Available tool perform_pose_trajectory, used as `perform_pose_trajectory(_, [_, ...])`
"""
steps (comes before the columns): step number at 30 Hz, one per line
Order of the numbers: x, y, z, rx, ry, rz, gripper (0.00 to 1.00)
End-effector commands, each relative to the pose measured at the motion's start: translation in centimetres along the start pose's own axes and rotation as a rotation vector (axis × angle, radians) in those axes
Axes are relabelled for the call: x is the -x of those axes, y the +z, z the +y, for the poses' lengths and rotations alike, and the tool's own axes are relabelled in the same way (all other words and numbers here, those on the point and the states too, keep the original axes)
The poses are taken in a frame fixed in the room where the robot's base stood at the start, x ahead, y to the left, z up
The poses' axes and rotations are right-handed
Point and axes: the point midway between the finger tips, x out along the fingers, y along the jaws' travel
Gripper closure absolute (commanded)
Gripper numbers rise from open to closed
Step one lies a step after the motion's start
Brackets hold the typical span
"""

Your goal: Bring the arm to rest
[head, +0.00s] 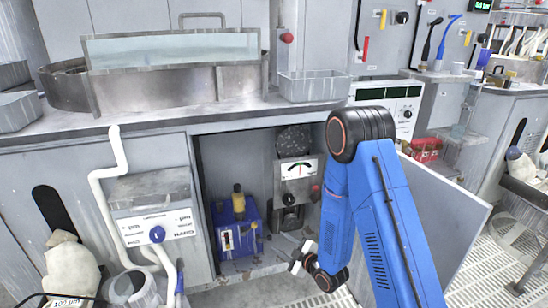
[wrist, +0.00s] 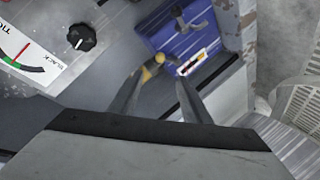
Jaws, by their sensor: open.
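My blue arm (head: 385,220) rises from the lower right, bends at a dark elbow and reaches down to the front of an open cabinet. My gripper (head: 298,258) is small in the head view, low in front of the cabinet opening. In the wrist view my gripper (wrist: 158,92) shows two grey fingers spread apart. A yellow-tipped part (wrist: 150,72) appears between the fingertips; I see no grip on it. A blue unit (head: 237,228) sits inside the cabinet, left of my gripper. It also shows in the wrist view (wrist: 185,35), beyond the fingers.
A gauge unit (head: 298,172) with a dial stands in the cabinet, and its black knob (wrist: 81,37) shows close by. The open cabinet door (head: 448,215) is right of my arm.

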Motion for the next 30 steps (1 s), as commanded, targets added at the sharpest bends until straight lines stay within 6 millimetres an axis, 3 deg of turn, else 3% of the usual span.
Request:
perform_pose_trajectory(8, [1.4,-0.8,4.7,-0.036,-0.005,-0.108,0.57])
perform_pose_trajectory(14, [3.5,-1.3,8.4,-0.087,-0.006,-0.215,0.57])
perform_pose_trajectory(23, [8.3,-2.2,13.3,-0.188,0.009,-0.374,0.57])
perform_pose_trajectory(30, [13.2,-3.4,16.4,-0.288,0.033,-0.494,0.57])
